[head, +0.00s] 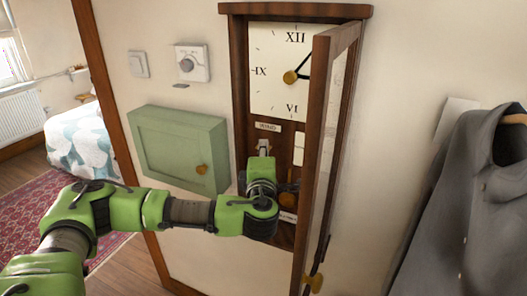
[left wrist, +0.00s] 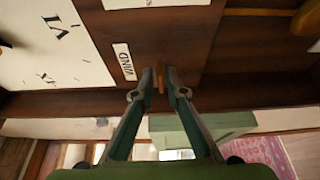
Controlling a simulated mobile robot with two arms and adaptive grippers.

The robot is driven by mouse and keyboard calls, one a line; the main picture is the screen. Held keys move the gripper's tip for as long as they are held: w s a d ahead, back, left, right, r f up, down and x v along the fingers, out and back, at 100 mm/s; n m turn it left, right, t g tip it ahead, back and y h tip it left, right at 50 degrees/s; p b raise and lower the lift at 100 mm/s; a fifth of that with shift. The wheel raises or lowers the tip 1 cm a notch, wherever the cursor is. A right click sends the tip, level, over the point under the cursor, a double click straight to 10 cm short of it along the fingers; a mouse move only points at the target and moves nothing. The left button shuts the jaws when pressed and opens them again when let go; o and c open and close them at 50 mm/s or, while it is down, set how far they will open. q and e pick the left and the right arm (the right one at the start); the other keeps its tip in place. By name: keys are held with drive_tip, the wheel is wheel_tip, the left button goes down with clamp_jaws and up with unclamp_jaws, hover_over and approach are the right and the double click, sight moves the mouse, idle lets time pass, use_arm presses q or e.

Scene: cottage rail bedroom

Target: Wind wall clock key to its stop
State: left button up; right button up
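The wall clock (head: 240,70) hangs on the wall with its glazed door (head: 325,150) swung open to the right. Its cream dial (head: 270,90) shows two dark hands on a brass hub. A label reading WIND (left wrist: 124,62) is below the dial. A small brown key-like piece (left wrist: 160,79) stands out from the clock's back panel beside this label. My left gripper (head: 263,146) is inside the case, just below the label. In the left wrist view its two fingertips (left wrist: 160,74) are close together on either side of the piece; whether they touch it is unclear.
A green wall cabinet (head: 180,148) is left of the clock, under a thermostat (head: 191,63) and a switch (head: 138,64). The open door's edge stands close to my left gripper's right. A grey coat (head: 455,200) hangs at the right.

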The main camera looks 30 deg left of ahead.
idle(0.3)
use_arm(q)
drive_tip(key=v, duration=0.7)
drive_tip(key=shift+s, duration=0.15)
drive_tip(key=shift+f, duration=0.1)
idle(0.3)
